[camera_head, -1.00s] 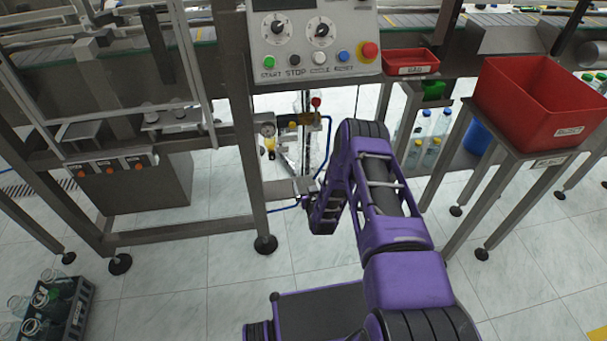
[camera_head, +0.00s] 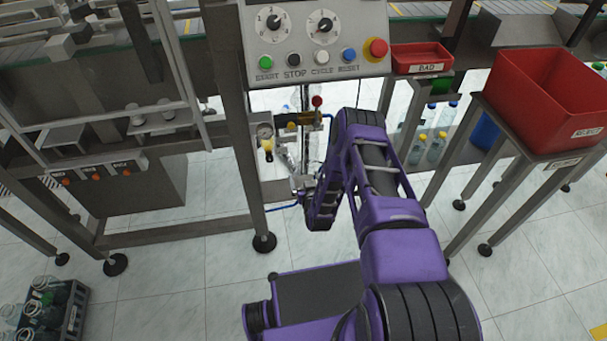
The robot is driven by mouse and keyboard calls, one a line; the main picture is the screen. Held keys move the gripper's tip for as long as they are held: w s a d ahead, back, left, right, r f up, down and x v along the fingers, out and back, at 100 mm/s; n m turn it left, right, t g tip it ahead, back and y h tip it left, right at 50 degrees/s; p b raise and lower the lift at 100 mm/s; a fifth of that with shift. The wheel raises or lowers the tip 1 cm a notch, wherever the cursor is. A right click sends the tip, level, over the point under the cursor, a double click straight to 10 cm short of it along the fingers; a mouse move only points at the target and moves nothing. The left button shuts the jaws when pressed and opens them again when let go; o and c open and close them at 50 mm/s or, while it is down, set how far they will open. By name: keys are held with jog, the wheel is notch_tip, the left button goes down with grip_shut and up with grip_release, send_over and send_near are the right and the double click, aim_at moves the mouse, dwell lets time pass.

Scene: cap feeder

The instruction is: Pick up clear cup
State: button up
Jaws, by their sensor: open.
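My gripper (camera_head: 303,186) is small in the picture, at the end of my purple arm, below the air unit under the control panel. It is open, and I see nothing held in it. I cannot make out a clear cup for certain. A small yellowish bowl (camera_head: 268,151) hangs under the round gauge (camera_head: 264,131), above and left of my gripper. Pale, shiny shapes lie close around the gripper, too small to tell apart. My forearm hides what is behind and to the right of it.
The control panel (camera_head: 321,42) with knobs and buttons is above. A steel leg (camera_head: 246,165) stands left of the gripper. A red BAD tray (camera_head: 421,59), bottles (camera_head: 437,147) and a red REJECT bin (camera_head: 549,105) are at right. A bottle crate (camera_head: 74,322) sits lower left.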

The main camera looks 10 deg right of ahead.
jog(key=c, duration=1.3)
jog(key=shift+r, duration=0.1)
